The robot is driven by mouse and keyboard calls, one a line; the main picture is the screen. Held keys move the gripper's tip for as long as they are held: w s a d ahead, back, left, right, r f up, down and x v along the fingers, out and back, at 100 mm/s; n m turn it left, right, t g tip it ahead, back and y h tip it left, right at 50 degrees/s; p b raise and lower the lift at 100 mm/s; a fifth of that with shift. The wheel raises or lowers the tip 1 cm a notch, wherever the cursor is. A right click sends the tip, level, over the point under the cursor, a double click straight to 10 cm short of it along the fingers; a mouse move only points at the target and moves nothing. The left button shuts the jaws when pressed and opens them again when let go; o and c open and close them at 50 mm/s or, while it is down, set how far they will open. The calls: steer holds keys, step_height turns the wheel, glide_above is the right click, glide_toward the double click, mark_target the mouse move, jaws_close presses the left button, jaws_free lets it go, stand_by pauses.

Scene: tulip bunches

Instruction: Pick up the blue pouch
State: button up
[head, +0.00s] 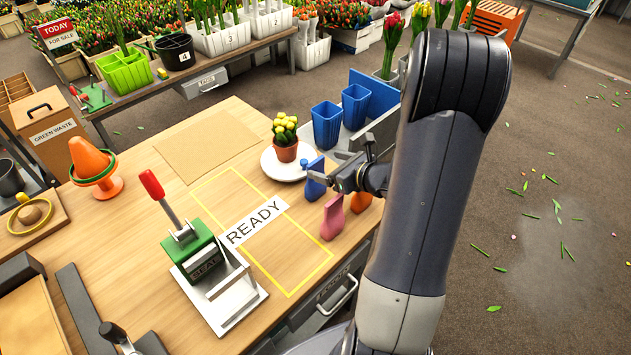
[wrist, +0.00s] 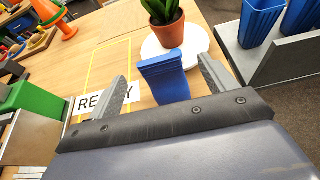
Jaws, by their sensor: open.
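The blue pouch (head: 315,180) stands upright on the wooden table, just in front of the white plate. In the wrist view the blue pouch (wrist: 166,78) stands between the two fingers, nearer the right one. My gripper (head: 322,172) is open around the pouch at its level in the head view. In the wrist view my gripper (wrist: 165,88) shows a finger on each side of the pouch, with a gap on the left. The pouch's lower part is hidden behind the gripper body in the wrist view.
A pink pouch (head: 332,217) and an orange pouch (head: 360,201) stand close by. A potted plant (head: 285,140) sits on the white plate (head: 277,171) behind. A green sealing press (head: 203,258) stands left of the taped READY area (head: 255,222). Blue cups (head: 326,125) stand behind.

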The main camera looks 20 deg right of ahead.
mark_target(317, 162)
steer(key=shift+p+x, duration=0.7)
steer(key=shift+x, duration=2)
steer(key=shift+r, duration=0.1)
steer(key=c, duration=1.4)
